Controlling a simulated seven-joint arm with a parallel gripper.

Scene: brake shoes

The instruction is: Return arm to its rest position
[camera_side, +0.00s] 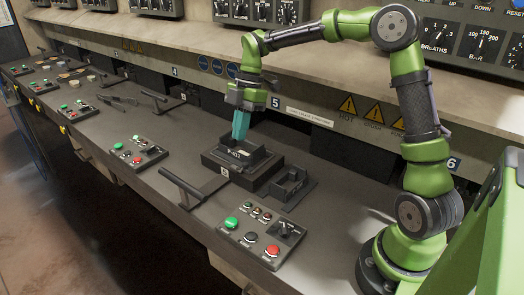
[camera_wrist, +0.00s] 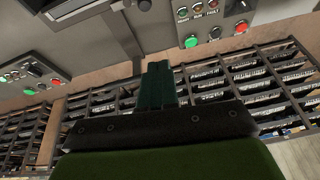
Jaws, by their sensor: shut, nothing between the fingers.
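My gripper (camera_side: 240,125) shows in the side view as teal fingers pointing down, close above the dark block fixture (camera_side: 238,153) on the bench. The fingers are together with nothing between them. Whether the tips touch the fixture I cannot tell. The fixture sits on a dark square base. In the wrist view my gripper (camera_wrist: 157,84) shows as dark green fingers side by side, pressed together. My arm arches from its green base at the lower right of the side view, up and over to the left. No brake shoe can be told apart in the fixture.
A smaller dark bracket (camera_side: 289,184) lies right of the fixture. A control box (camera_side: 262,236) with green, black and red buttons is in front. A bar handle (camera_side: 182,184) stands at the left. The wrist view shows racks of dark parts (camera_wrist: 270,80) below the bench edge.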

